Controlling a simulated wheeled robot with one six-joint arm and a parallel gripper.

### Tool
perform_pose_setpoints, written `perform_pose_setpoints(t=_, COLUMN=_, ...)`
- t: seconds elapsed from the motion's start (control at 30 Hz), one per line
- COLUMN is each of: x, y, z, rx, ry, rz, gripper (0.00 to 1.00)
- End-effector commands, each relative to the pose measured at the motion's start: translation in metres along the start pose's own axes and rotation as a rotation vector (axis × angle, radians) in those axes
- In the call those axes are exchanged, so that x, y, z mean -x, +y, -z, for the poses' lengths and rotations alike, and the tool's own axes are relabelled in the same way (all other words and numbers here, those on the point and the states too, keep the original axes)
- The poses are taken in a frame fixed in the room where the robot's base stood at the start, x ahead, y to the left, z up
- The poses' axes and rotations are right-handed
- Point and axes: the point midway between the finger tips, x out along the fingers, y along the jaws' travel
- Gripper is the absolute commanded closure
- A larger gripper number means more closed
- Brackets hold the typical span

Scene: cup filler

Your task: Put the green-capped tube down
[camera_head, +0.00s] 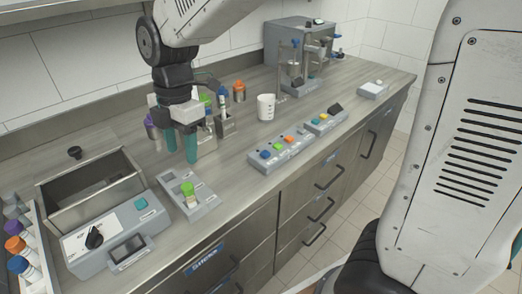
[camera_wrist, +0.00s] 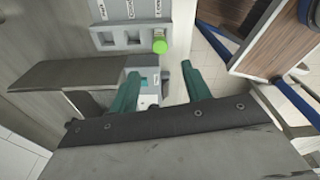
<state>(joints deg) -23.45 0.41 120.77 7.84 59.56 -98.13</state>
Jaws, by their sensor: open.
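The green-capped tube (camera_head: 189,190) stands upright in the grey slotted rack (camera_head: 210,203) on the counter. Its green cap (camera_wrist: 160,46) also shows in the wrist view, at the right-hand slot of the labelled rack (camera_wrist: 107,11). My gripper (camera_head: 181,153) is open, its two teal fingers apart and empty. In the head view it is behind the tube and a little above it. In the wrist view the fingertips (camera_wrist: 162,79) are spread below the cap, clear of it. The lower part of the tube is hidden in the rack.
A steel bin (camera_head: 62,197) and a control box (camera_head: 75,248) with a knob stand left of the rack. Capped tubes (camera_head: 15,244) stand at the far left. A white cup (camera_head: 265,107), button panels (camera_head: 280,150) and a machine (camera_head: 281,42) are to the right.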

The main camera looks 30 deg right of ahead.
Motion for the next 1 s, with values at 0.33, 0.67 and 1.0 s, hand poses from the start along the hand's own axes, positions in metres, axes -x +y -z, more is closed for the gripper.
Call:
perform_pose_setpoints(t=0.33, x=0.046, y=-0.088, z=-0.044, rx=-0.635, ry=-0.027, rz=-0.069, gripper=0.52)
perform_pose_setpoints(t=0.67, x=0.058, y=-0.230, z=-0.073, rx=-1.690, ry=-0.022, rz=-0.194, gripper=0.52)
perform_pose_setpoints(t=1.0, x=0.049, y=-0.270, z=-0.074, rx=-2.045, ry=-0.006, rz=-0.241, gripper=0.52)
